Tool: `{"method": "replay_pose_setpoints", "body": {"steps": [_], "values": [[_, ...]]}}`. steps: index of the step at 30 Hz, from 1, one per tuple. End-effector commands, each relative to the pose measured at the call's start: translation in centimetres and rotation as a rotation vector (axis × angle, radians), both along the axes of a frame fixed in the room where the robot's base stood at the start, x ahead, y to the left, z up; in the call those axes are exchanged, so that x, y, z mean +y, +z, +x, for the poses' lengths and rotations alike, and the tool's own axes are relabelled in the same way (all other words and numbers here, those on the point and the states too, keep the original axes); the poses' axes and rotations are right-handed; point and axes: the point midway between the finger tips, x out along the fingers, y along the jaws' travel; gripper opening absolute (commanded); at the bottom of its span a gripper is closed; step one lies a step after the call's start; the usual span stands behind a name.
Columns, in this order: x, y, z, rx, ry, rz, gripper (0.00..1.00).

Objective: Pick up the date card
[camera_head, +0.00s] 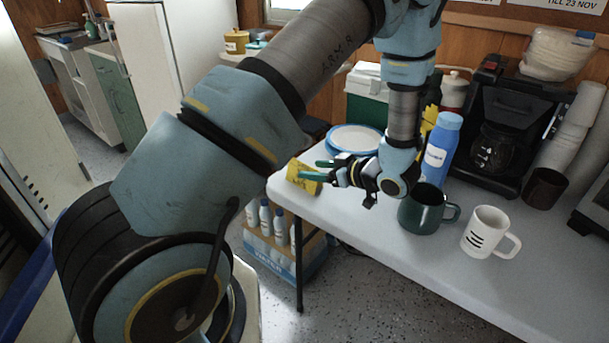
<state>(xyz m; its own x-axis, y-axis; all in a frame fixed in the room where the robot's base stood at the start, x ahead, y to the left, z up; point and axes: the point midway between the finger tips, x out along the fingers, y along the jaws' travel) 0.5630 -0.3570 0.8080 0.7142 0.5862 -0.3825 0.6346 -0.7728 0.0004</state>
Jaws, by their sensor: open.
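A small yellow card (301,179) with dark markings is at the left corner of the white table; it looks like the date card, but its print is too small to read. One finger overlaps the card in this view. I cannot tell whether the finger touches it or whether the card lies between the fingers.
A dark green mug (420,209), a white mug (487,232) and a blue bottle (440,150) stand right of my gripper. Blue-rimmed plates (355,139) lie behind it. A coffee maker (505,125) and stacked cups (572,125) stand further back. The table's front right is clear.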

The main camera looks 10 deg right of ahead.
Motion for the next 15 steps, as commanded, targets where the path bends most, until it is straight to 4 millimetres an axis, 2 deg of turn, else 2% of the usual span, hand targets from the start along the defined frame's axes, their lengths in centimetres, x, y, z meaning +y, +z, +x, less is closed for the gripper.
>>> {"method": "replay_pose_setpoints", "body": {"steps": [7, 15], "values": [[2.2, -1.3, 2.5, 0.001, 0.002, 0.002, 0.66], [2.6, -1.7, 3.0, 0.0, 0.0, 0.0, 0.66]]}}
